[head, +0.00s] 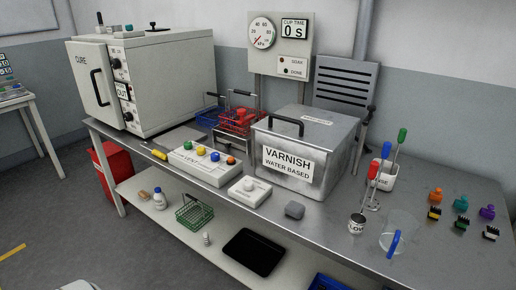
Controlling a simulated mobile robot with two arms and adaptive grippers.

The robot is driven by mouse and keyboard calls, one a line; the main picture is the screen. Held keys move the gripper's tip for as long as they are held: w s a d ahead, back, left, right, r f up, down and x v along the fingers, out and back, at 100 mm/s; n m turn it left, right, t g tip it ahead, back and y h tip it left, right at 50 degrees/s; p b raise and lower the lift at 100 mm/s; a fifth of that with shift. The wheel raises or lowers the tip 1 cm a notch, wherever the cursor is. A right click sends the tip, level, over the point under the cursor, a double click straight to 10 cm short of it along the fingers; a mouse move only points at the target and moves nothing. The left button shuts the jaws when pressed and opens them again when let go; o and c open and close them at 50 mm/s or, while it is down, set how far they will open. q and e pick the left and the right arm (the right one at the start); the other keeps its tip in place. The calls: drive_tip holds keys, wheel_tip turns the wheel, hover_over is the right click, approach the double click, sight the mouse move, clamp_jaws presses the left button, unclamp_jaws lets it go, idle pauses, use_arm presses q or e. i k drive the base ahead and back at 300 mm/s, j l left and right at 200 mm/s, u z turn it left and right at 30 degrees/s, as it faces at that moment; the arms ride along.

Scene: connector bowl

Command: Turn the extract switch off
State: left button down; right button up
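No label reading "extract" is legible, so I cannot tell which control is the extract switch. A grey slatted panel (344,88) stands behind the bench, with a small dark part (370,112) at its right edge. A white control box (202,165) on the bench has several coloured knobs; its lettering is too small to read surely. A smaller white box (249,190) with one pale round knob sits in front of the varnish tank. Switch positions are too small to tell. Neither of my grippers is in view.
The metal bench (340,205) holds a cure oven (150,75), a varnish tank (305,150), wire baskets (238,120), a clear jug (398,232) and small coloured connectors (461,203). A gauge panel (281,48) is behind. A red bin (115,168) stands at left.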

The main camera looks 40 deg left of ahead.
sight(214, 156)
drive_tip(key=j+u, duration=0.1)
drive_tip(key=u, duration=1.45)
